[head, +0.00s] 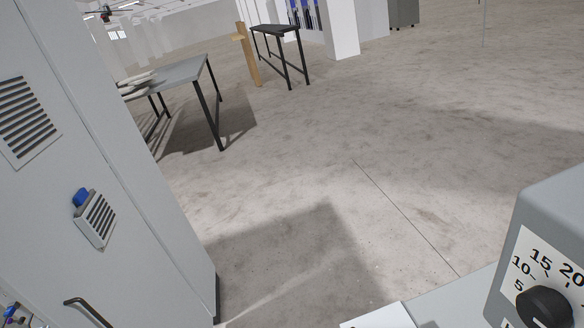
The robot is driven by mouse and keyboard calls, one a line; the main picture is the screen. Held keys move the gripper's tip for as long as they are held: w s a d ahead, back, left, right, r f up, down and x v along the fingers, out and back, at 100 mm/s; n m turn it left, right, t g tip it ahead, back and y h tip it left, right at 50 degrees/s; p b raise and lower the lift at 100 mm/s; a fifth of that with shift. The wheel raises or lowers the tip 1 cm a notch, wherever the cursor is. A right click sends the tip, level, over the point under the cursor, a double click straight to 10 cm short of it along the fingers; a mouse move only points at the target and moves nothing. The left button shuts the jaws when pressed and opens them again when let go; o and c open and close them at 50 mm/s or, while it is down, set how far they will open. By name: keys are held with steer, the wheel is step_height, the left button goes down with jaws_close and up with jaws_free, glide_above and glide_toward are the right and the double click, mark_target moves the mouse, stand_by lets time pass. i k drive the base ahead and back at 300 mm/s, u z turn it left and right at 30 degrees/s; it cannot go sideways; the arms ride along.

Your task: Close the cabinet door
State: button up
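A tall light-grey cabinet (110,160) fills the left side of the head view, tilted in the picture. Its face carries a large louvred vent (27,118), a smaller louvred plate (97,222) with a blue part (80,197) at its upper left, and a dark bar handle (88,311) at the bottom edge. A long seam runs down the face near its right edge. I cannot tell whether the door is open or shut. My gripper is not in view.
A grey box with a numbered dial (543,306) stands close at the lower right, by a pale surface (445,306). A dark-legged table (180,74) with pale items stands behind the cabinet. A narrow dark table (276,30) is further back. The concrete floor (340,150) between is clear.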

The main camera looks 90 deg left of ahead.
mark_target(105, 268)
steer(key=z, duration=0.15)
steer(key=i, duration=0.2)
steer(key=u, duration=3.7)
steer(key=k, duration=0.9)
steer(key=u, duration=0.15)
steer(key=i, duration=0.95)
steer(key=z, duration=0.1)
